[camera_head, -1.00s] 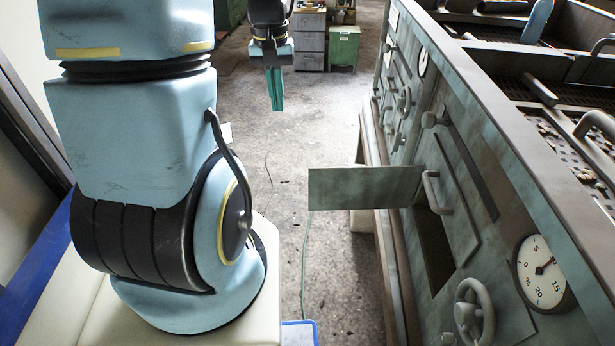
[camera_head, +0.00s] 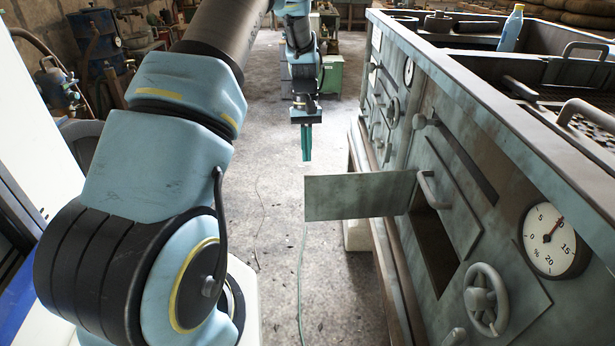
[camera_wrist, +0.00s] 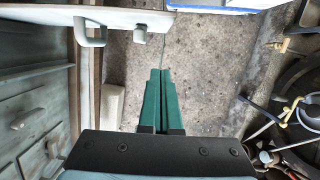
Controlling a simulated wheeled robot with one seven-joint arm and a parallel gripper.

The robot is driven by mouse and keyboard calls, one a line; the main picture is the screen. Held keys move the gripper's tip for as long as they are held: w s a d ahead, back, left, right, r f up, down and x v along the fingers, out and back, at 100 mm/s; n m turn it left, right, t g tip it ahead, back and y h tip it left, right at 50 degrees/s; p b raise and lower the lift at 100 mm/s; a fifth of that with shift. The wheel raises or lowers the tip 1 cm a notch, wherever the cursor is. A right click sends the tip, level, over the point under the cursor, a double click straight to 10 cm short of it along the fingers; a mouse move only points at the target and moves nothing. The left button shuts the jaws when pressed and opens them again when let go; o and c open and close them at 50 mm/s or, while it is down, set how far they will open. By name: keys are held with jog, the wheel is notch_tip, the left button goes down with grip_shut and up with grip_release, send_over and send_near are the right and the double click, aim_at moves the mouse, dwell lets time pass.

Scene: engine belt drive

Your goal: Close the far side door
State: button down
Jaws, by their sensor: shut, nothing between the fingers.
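The open door (camera_head: 360,195) is a flat grey-green panel. It stands out from the side of the machine, roughly square to it, beside a dark opening (camera_head: 435,255). In the wrist view the door (camera_wrist: 45,14) crosses the top left, with a handle (camera_wrist: 92,32) and a small knob (camera_wrist: 140,36) on it. My gripper (camera_head: 307,158) has green fingers pointing down and is beyond the door in the head view. In the wrist view the gripper (camera_wrist: 160,72) is shut and empty, below the door's free end and apart from it.
The long machine (camera_head: 480,120) fills the right side, with a handwheel (camera_head: 486,298), a gauge (camera_head: 553,240) and a bar handle (camera_head: 432,190). A green cabinet (camera_head: 328,75) stands behind. Hoses and clutter (camera_wrist: 290,120) lie at the right in the wrist view. The floor between is clear.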

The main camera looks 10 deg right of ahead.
aim_at(308, 178)
jog(key=shift+s+a+f+p, duration=0.2)
jog(key=shift+s+f+p, duration=1.35)
jog(key=shift+s+f, duration=1.1)
jog(key=shift+s+r, duration=0.1)
jog(key=shift+s, duration=0.05)
